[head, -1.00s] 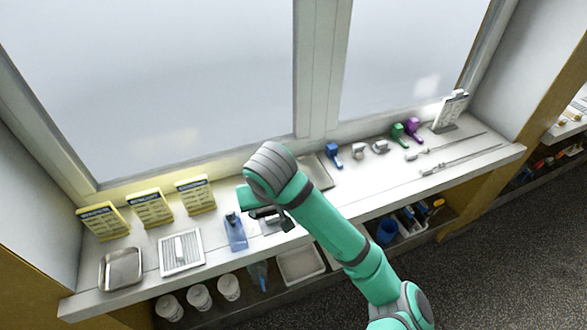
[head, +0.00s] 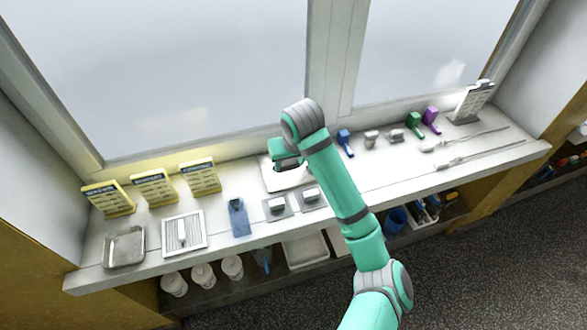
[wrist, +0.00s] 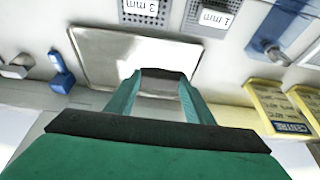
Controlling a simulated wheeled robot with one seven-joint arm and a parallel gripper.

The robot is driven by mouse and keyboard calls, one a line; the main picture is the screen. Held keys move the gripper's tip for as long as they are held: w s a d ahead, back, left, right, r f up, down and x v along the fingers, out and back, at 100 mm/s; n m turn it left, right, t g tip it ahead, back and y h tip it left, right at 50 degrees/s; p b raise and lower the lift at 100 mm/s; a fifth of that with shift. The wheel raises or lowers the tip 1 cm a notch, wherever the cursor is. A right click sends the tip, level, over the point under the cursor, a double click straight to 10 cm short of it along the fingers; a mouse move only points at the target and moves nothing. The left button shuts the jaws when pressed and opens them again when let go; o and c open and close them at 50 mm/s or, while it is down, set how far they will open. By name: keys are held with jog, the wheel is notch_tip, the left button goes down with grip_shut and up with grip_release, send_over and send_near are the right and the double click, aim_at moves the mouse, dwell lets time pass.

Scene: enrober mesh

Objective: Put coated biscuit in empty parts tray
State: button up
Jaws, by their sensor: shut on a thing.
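My gripper (head: 288,164) is over the back of the counter. In the wrist view, my gripper (wrist: 160,80) is shut on a small dark bar, which looks like the coated biscuit (wrist: 163,73). The biscuit spans the fingertips and shows against a shiny, flat tray (wrist: 95,60) with a raised rim. That tray (head: 270,183) also shows under my gripper in the head view, partly hidden by my arm. Its visible surface is bare. I cannot tell the height of the biscuit above it. A second bare metal tray (head: 124,247) lies at the counter's left end.
Two mesh plates (head: 277,208) lie in front of the tray, beside a blue tool (head: 239,217). A white rack (head: 183,232) lies further left. Yellow cards (head: 154,187) stand along the window. Small blocks and thin rods (head: 470,154) lie to the right.

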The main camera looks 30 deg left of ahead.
aim_at(294, 162)
jog(key=shift+w+d+f, duration=0.1)
jog(key=shift+w+f, duration=1)
jog(key=shift+f, duration=0.05)
jog(key=shift+w+f, duration=0.2)
jog(key=shift+f, duration=1.55)
jog(key=shift+f, duration=0.2)
jog(key=o, duration=0.8)
jog(key=shift+r, duration=0.1)
